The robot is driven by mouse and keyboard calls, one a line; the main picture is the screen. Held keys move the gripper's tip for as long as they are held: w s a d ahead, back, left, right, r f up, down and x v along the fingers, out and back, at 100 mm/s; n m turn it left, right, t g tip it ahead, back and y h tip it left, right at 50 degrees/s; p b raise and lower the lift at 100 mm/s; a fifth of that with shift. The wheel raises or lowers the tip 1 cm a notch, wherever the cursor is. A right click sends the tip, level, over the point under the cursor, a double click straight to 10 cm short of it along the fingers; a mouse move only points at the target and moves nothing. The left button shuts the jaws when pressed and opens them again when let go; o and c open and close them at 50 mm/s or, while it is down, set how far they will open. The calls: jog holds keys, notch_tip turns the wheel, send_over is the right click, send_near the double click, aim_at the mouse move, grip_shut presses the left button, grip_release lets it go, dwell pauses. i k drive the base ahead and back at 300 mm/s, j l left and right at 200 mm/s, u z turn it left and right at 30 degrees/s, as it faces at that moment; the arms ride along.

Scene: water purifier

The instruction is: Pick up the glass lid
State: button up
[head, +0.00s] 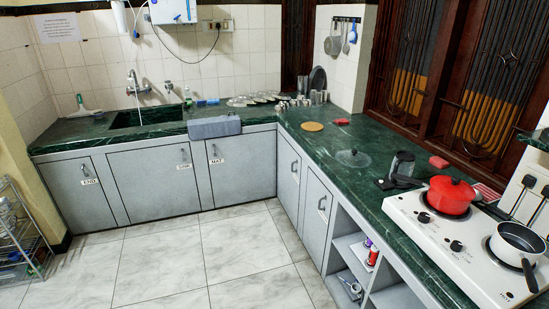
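The glass lid (353,157) is a clear, round lid with a small dark knob on top. It lies on the dark green marble counter (330,143) along the right side of the kitchen, with open counter to its left and front. My gripper is not in view, so I cannot see whether it is open or shut. Nothing visibly covers the lid.
A dark appliance (402,164) stands right of the lid, before the white stove (465,245) with a red pot (451,196) and a saucepan (519,243). A round board (312,127) and red item (341,122) lie behind. The tiled floor (230,255) is clear.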

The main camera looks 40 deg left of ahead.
aim_at(353, 158)
jog(key=u, duration=0.8)
jog(key=i+j+u, duration=0.35)
jog(key=i, duration=0.25)
jog(key=i+j+u, duration=0.2)
jog(key=i+u, duration=0.15)
jog(key=i, duration=0.3)
jog(key=i+u, duration=0.3)
jog(key=i, duration=0.35)
jog(key=i+z, duration=0.1)
jog(key=i, duration=0.6)
jog(key=i+j+z, duration=0.1)
jog(key=i, duration=0.6)
jog(key=i+z, duration=0.25)
jog(key=z, duration=0.15)
jog(key=i+z, duration=0.25)
jog(key=z, duration=0.15)
jog(key=i+j+z, duration=0.15)
jog(key=z, duration=0.25)
jog(key=i+z, duration=0.65)
jog(key=k+l, duration=0.05)
